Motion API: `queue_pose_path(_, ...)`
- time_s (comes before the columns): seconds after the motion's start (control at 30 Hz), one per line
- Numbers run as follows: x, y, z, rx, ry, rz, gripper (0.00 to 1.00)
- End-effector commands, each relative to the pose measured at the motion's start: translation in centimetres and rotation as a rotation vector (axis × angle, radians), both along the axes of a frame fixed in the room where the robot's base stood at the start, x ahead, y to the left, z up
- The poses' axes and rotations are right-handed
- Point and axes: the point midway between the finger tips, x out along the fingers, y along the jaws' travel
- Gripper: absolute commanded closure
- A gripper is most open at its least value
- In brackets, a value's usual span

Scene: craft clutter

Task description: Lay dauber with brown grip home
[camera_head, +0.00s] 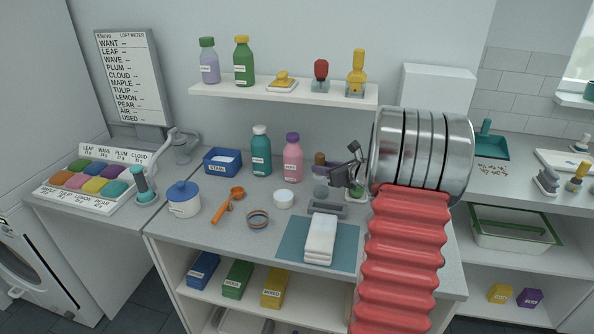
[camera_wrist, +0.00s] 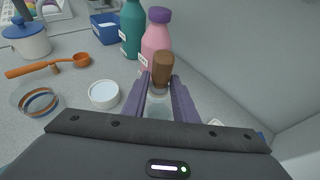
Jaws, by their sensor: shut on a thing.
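The dauber with the brown grip (camera_wrist: 162,70) is between the two purple-grey fingers of my gripper (camera_wrist: 162,88) in the wrist view. My gripper is shut on it, and a pale part shows below the brown grip. In the head view the brown grip (camera_head: 319,158) shows just left of my gripper (camera_head: 334,173), above the back of the counter and right of the pink bottle (camera_head: 292,160). Whether the dauber touches the counter I cannot tell. Its lower end is partly hidden.
The wall shelf (camera_head: 220,91) holds red-topped (camera_head: 320,75) and yellow-topped (camera_head: 357,75) things on clear bases.

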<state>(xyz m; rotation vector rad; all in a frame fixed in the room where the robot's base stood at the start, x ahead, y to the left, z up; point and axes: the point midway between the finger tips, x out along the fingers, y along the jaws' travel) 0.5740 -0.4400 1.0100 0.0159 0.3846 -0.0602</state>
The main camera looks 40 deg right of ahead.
Motion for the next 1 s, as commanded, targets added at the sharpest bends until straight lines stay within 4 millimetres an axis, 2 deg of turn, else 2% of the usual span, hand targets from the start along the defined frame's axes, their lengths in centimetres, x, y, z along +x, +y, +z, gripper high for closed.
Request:
queue_pose_path(0.03,-0.5,-1.0,0.0,-0.002,0.002,0.008,1.00)
queue_pose_path(0.1,-0.7,-1.4,0.2,-0.002,0.004,0.027,1.00)
queue_pose_path(0.63,-0.6,-1.1,0.5,0.002,0.008,0.054,1.00)
queue_pose_path(1.0,-0.6,-1.1,-1.6,0.004,0.009,0.053,1.00)
